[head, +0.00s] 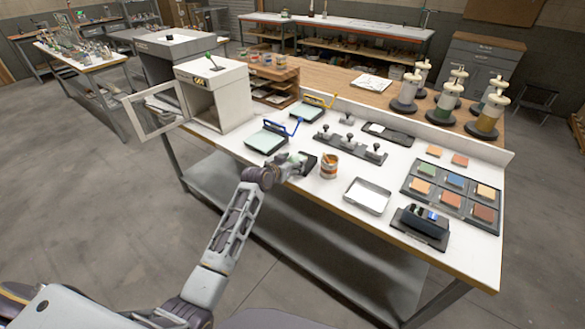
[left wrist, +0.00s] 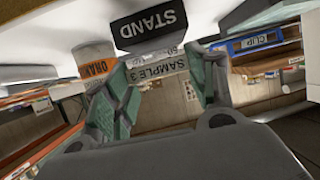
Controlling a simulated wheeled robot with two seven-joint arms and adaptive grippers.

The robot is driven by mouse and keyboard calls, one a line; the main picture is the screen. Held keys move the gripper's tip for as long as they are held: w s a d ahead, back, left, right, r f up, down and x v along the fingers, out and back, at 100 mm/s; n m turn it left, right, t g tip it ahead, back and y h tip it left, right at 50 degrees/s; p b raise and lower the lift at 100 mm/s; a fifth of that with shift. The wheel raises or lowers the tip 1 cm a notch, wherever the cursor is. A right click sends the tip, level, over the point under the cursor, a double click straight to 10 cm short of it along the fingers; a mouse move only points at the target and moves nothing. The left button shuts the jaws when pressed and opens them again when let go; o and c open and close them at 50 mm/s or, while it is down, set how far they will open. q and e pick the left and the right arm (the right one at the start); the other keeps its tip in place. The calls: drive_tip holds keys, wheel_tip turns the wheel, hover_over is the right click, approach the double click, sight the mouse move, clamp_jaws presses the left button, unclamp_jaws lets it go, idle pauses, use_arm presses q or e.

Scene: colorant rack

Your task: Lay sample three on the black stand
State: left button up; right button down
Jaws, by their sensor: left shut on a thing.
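My left gripper (head: 296,163) is at the near edge of the white table and also shows in the left wrist view (left wrist: 166,85). It is shut on sample three (left wrist: 158,70), a pale piece labelled "SAMPLE 3" between its teal fingers. The black stand (left wrist: 150,24), labelled "STAND", is just beyond the sample in the wrist view. In the head view a dark block at the gripper's tip looks like the stand (head: 309,164). The gripper partly hides it, and I cannot tell whether the sample touches it. My right gripper is not in view.
An orange-labelled can (head: 329,166) stands close right of the gripper. A blue-handled clip plate (head: 265,141) lies to its left, with a white cabinet (head: 215,95) behind. A white tray (head: 367,196) and a colour-sample rack (head: 452,193) are to the right.

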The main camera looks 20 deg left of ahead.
use_arm(q)
drive_tip(key=shift+f, duration=1.25)
drive_tip(key=shift+f, duration=0.1)
drive_tip(key=o, duration=0.9)
drive_tip(key=shift+o, duration=0.2)
drive_tip(key=v, duration=1.2)
